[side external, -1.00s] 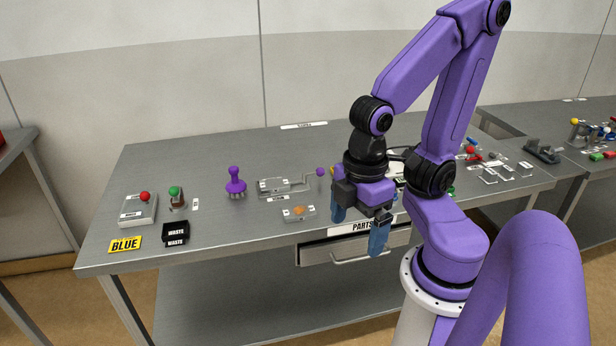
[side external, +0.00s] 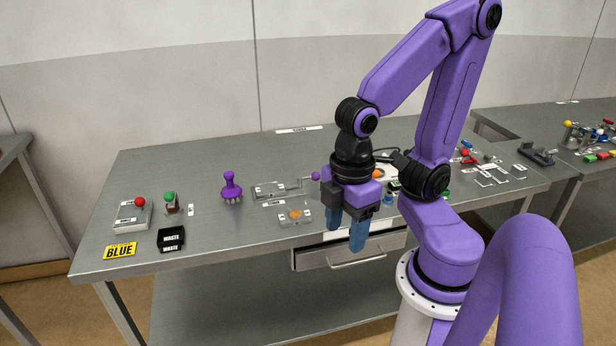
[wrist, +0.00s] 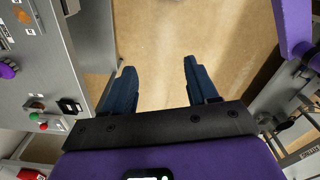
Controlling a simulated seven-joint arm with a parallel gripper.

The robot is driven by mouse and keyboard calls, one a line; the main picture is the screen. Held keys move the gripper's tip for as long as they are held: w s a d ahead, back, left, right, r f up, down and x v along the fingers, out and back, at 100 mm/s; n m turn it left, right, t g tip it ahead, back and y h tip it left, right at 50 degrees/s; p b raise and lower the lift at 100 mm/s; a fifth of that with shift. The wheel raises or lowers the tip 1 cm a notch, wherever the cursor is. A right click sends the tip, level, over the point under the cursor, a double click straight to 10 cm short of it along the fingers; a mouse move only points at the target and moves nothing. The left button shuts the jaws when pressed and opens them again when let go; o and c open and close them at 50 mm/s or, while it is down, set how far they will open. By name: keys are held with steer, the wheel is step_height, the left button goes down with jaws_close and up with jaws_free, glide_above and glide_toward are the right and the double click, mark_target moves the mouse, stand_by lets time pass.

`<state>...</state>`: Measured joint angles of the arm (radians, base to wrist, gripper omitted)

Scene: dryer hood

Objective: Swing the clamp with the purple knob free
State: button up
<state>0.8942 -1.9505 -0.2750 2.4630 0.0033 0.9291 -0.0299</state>
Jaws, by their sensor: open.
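The clamp (side external: 271,190) is a grey metal fixture on the bench, with a thin bent lever ending in a small purple knob (side external: 315,176). The lever points right in the side view. My gripper (side external: 345,236) points down at the bench's front edge, to the right of and nearer the camera than the knob. Its two blue fingers are apart with nothing between them. In the wrist view, the open gripper (wrist: 160,88) hangs over the tan floor, and I cannot make out the purple knob there.
A purple-handled brush (side external: 231,187) stands left of the clamp. A plate with an orange piece (side external: 295,215) lies in front of it. A drawer (side external: 345,256) is below the bench edge. A black waste box (side external: 171,239) and red-knobbed box (side external: 133,215) are at left.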

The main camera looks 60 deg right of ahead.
steer(key=w+d+r+m, duration=0.1)
steer(key=w+d+r, duration=0.1)
steer(key=w, duration=0.9)
steer(key=w+d+r+m, duration=0.1)
steer(key=w+d, duration=0.1)
steer(key=w, duration=0.9)
steer(key=w+d+m+g, duration=0.1)
steer(key=w+d+m, duration=0.1)
steer(key=w+d, duration=0.85)
steer(key=s+d+f+m+y, duration=0.1)
steer(key=d+f, duration=0.2)
steer(key=d, duration=1.2)
steer(key=s+d+f+m+y, duration=0.1)
steer(key=s+d+f, duration=0.15)
steer(key=d, duration=1.25)
steer(key=x, duration=1.1)
steer(key=d+x, duration=0.1)
steer(key=x, duration=0.5)
steer(key=shift+w+a+f, duration=0.1)
steer(key=shift+w+f, duration=0.15)
steer(key=shift+f, duration=0.1)
